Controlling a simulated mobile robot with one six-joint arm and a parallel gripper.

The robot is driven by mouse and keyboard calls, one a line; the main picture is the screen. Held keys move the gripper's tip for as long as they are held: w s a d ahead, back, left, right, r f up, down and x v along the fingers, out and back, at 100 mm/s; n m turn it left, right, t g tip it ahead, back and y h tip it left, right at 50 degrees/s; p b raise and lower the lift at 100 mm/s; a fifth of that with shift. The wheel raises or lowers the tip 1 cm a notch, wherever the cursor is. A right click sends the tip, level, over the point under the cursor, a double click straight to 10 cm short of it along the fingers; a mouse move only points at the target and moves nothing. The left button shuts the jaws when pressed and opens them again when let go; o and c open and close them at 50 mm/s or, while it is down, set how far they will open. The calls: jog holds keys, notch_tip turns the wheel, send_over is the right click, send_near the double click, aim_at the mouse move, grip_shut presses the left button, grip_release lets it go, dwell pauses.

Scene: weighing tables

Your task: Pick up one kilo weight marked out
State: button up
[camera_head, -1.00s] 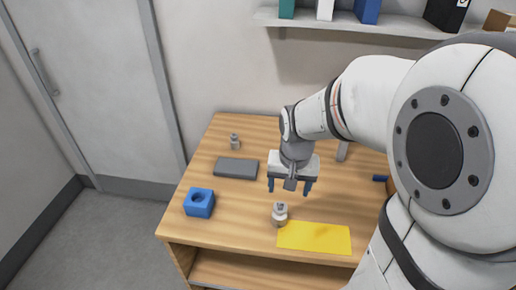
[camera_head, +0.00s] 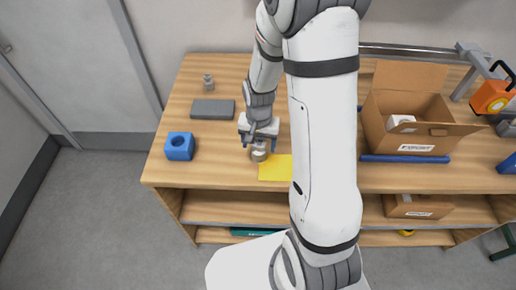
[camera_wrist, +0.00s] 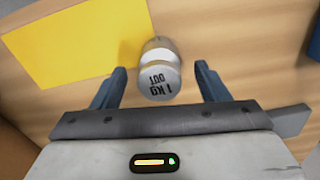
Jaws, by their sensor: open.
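A pale metal weight (camera_head: 259,152) stands on the wooden table beside the left edge of a yellow mat (camera_head: 273,169). In the wrist view its top reads "1 KG OUT", and the weight (camera_wrist: 159,82) lies between my two blue fingers, with a gap on each side. My gripper (camera_head: 260,143) is open and just over the weight; the gripper also shows in the wrist view (camera_wrist: 160,88). The yellow mat (camera_wrist: 70,40) is at the upper left there. A second, smaller grey weight (camera_head: 208,82) stands at the back left of the table.
A dark grey slab (camera_head: 213,109) and a blue block with a hole (camera_head: 179,146) lie left of my gripper. An open cardboard box (camera_head: 408,115) stands right of my arm, with a blue bar (camera_head: 405,159) before it. An orange device (camera_head: 491,97) stands far right.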

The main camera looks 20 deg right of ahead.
jog(key=shift+f, duration=0.65)
jog(key=shift+c, duration=0.2)
grip_shut()
jog(key=shift+w, duration=0.1)
